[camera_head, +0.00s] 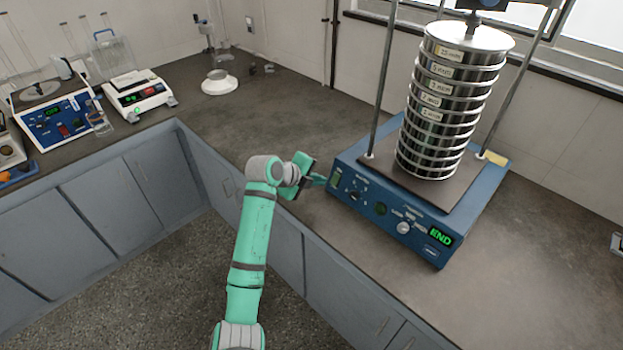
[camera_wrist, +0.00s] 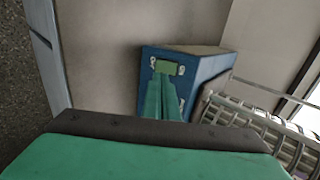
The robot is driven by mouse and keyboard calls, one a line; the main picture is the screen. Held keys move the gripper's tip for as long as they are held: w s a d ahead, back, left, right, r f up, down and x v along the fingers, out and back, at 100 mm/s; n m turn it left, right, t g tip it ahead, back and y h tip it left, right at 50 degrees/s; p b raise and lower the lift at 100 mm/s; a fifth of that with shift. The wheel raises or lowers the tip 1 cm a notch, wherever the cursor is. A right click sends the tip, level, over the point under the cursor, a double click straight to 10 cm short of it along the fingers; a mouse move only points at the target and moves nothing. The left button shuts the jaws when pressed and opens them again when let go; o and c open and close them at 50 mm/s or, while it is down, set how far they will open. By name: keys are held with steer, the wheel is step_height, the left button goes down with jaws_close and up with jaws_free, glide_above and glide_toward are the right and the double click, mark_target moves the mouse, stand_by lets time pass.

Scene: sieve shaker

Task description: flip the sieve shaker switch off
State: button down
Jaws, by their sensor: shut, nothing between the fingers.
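The sieve shaker has a blue base (camera_head: 470,207) on the counter, with a tall stack of round metal sieves (camera_head: 452,100) clamped on top. Its front panel has a green lit display reading END (camera_head: 440,236) at the right. The switch (camera_head: 335,181) is a small green rocker at the panel's left end; it also shows in the wrist view (camera_wrist: 168,67), with white marks beside it. My gripper (camera_head: 321,179) is shut and empty, its green fingers (camera_wrist: 163,98) pointing at the panel just in front of the switch. I cannot tell whether they touch it.
A knob (camera_head: 404,228) and other controls sit along the same panel. Two upright rods (camera_head: 379,80) flank the sieves. A balance (camera_head: 138,95) and a blue instrument (camera_head: 58,118) stand at the far left.

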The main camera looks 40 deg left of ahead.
mark_target(334, 183)
steer(key=shift+x, duration=3.05)
steer(key=shift+w+d+f+t, duration=0.25)
steer(key=shift+f+t, duration=0.15)
steer(key=shift+t, duration=0.1)
steer(key=shift+a, duration=0.1)
steer(key=shift+r, duration=0.25)
steer(key=shift+w+r, duration=0.15)
steer(key=shift+r, duration=0.65)
